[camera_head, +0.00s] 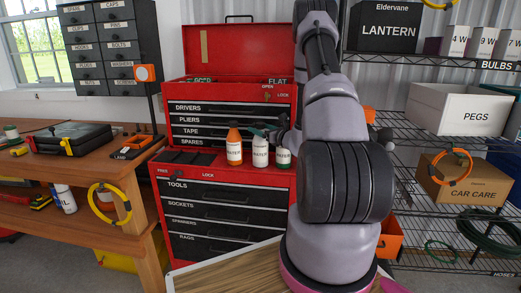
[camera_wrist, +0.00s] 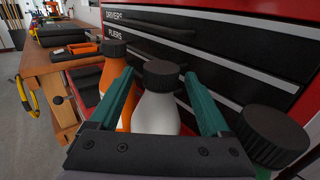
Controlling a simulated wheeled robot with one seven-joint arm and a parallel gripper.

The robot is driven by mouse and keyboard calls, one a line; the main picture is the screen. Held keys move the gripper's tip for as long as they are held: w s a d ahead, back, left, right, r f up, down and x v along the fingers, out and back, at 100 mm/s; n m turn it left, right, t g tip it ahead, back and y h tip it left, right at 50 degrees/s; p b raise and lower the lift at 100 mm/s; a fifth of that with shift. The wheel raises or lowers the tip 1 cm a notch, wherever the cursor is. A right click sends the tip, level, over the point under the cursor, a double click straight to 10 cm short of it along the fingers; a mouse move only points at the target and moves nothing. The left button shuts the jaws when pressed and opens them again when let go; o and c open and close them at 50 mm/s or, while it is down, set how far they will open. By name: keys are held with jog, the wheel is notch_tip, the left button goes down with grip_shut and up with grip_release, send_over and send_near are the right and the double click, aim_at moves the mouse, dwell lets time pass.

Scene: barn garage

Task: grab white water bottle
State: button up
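The white water bottle (camera_head: 260,152) has a dark cap and stands upright on the ledge of the red tool chest, between two other bottles. In the wrist view the white bottle (camera_wrist: 157,112) is between the two teal fingers of my gripper (camera_wrist: 160,78). The fingers are spread wide, one on each side of the bottle's cap and shoulder. The right finger shows a gap to the bottle; whether the left finger touches it I cannot tell. The bottle's lower part is hidden behind the gripper's body. In the head view my arm hides much of the gripper.
An orange bottle (camera_head: 234,147) stands close on the left and a green bottle (camera_head: 283,153) close on the right. The red tool chest (camera_head: 240,50) rises behind them with drawers. A wooden workbench (camera_head: 110,160) is at left; wire shelves (camera_head: 425,145) are at right.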

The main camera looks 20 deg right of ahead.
grip_shut()
dwell(1.3)
